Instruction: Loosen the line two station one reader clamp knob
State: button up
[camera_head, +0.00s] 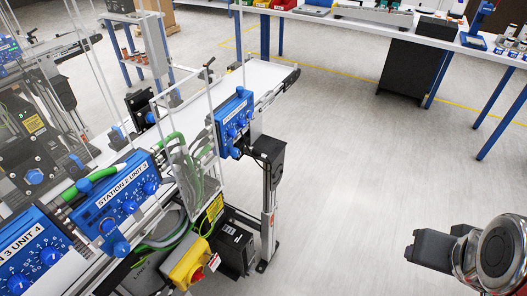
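Blue station panels with round blue knobs line the near side of the belt conveyor on the left. The farthest panel (233,122) carries a label too small to read fully. The middle panel (118,200) reads "STATION 2 UNIT 3", and a larger blue knob (116,244) sits at its lower edge. Another blue knob (35,177) is on a dark bracket at the far left. I cannot tell which knob is the reader clamp knob. My arm end with a dark block, seemingly my gripper (432,250), is at the lower right, far from the panels; its fingers cannot be made out.
A yellow box with a red button (187,264) and a black box (236,248) sit low beside the conveyor leg (269,215). Clear guard panels rise above the conveyor. A workbench (360,27) with blue legs stands at the back. Open floor (345,190) lies between.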

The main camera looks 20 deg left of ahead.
aim_at(235, 153)
jog(key=z, duration=0.6)
jog(key=k, duration=0.35)
jog(key=u, duration=2.65)
jog(key=i, duration=0.4)
jog(key=u, duration=0.05)
